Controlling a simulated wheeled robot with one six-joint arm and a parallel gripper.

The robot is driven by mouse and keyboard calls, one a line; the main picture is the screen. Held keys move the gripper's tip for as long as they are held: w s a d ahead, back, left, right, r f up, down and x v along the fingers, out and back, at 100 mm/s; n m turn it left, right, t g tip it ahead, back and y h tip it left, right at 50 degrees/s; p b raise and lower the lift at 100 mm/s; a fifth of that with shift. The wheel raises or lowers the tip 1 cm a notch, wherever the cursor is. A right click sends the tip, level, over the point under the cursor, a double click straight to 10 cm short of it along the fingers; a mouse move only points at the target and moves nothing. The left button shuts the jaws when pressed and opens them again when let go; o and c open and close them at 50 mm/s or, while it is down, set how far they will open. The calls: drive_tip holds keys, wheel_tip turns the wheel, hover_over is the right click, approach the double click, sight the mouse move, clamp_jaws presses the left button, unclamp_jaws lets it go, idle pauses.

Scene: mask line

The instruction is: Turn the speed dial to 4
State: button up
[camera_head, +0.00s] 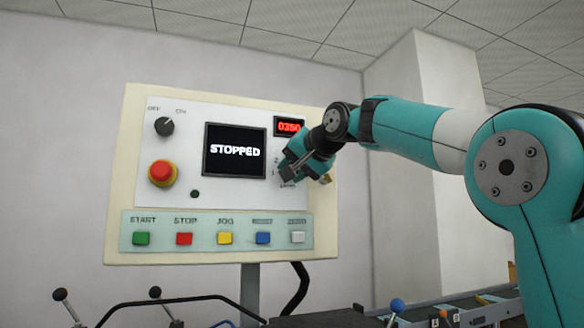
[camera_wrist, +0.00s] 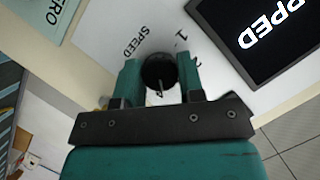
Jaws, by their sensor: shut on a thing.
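The control panel (camera_head: 222,200) stands in front of me with a screen (camera_head: 234,151) that reads STOPPED. In the wrist view the black round speed dial (camera_wrist: 159,70) sits between the two teal fingers of my gripper (camera_wrist: 159,76), which are shut on its sides. The SPEED label and the numbers 1 and 2 show beside the dial; the higher numbers are hidden or out of view. The dial has a light pointer mark, whose exact setting I cannot tell. In the head view my gripper (camera_head: 291,170) covers the dial at the panel's right side.
A red display (camera_head: 289,127) reads 0350 above my gripper. An OFF/ON knob (camera_head: 164,127), a red emergency button (camera_head: 161,173) and a row of coloured buttons, including a green START button (camera_head: 141,238), are on the panel.

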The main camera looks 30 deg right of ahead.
drive_tip(key=shift+m+t+y, duration=0.3)
drive_tip(key=shift+m+y, duration=0.1)
drive_tip(key=shift+m, duration=0.4)
drive_tip(key=o, duration=0.9)
drive_tip(key=v, duration=1.7)
drive_tip(key=shift+s, duration=0.2)
drive_tip(key=shift+d, duration=0.1)
